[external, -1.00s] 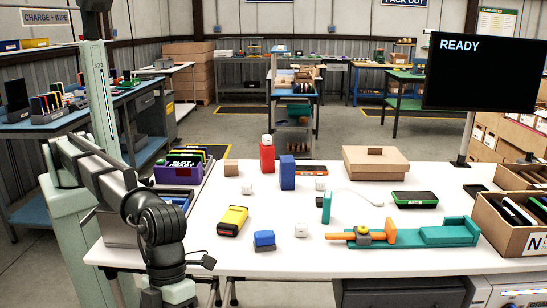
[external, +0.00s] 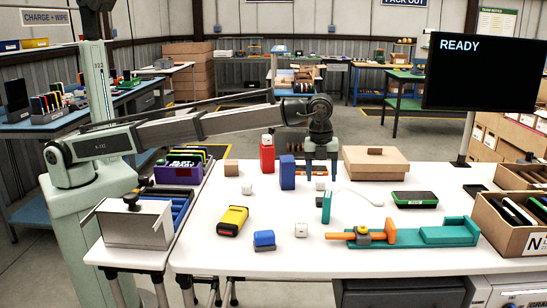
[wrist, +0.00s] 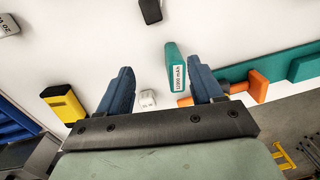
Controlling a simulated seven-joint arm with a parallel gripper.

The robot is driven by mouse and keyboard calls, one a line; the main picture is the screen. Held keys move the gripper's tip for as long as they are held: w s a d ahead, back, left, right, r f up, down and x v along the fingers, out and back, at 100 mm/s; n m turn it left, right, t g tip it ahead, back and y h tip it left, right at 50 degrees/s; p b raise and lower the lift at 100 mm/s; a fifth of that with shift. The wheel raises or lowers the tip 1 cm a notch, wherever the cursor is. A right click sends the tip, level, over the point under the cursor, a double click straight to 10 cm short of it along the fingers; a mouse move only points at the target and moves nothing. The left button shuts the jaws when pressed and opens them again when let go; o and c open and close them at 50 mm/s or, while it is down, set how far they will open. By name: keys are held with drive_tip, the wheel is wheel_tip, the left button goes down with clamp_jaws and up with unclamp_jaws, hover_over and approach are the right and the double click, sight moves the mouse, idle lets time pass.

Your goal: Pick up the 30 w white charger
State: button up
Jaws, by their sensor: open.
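Several small white charger blocks sit on the white table. In the external view one is at the front (external: 301,230), one is left of the blue upright box (external: 246,188), and one is below my gripper (external: 320,185). My gripper (external: 321,176) is open and empty, pointing down above the back middle of the table. In the wrist view a white block (wrist: 148,99) shows between the fingers, and a pale block with a partly readable label (wrist: 8,24) is at the upper left edge. I cannot tell which block is marked 30 W.
A teal upright block (external: 326,208), blue upright box (external: 287,172) and red bottle (external: 267,155) stand near my gripper. A cardboard box (external: 376,168) is to its right. A yellow block (external: 232,221) and teal fixture (external: 450,234) lie in front.

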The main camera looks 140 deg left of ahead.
wheel_tip(320, 180, up, 3)
drive_tip(key=n+g, duration=0.1)
hover_over(321, 179)
drive_tip(key=w+d, duration=0.1)
drive_tip(key=d, duration=0.1)
drive_tip(key=f, duration=0.4)
drive_tip(key=a+f, duration=0.1)
drive_tip(key=f, duration=0.4)
drive_tip(key=s+f, duration=0.1)
drive_tip(key=f, duration=0.3)
drive_tip(key=shift+a+f, duration=0.3)
drive_tip(key=shift+f, duration=0.1)
drive_tip(key=c, duration=1.1)
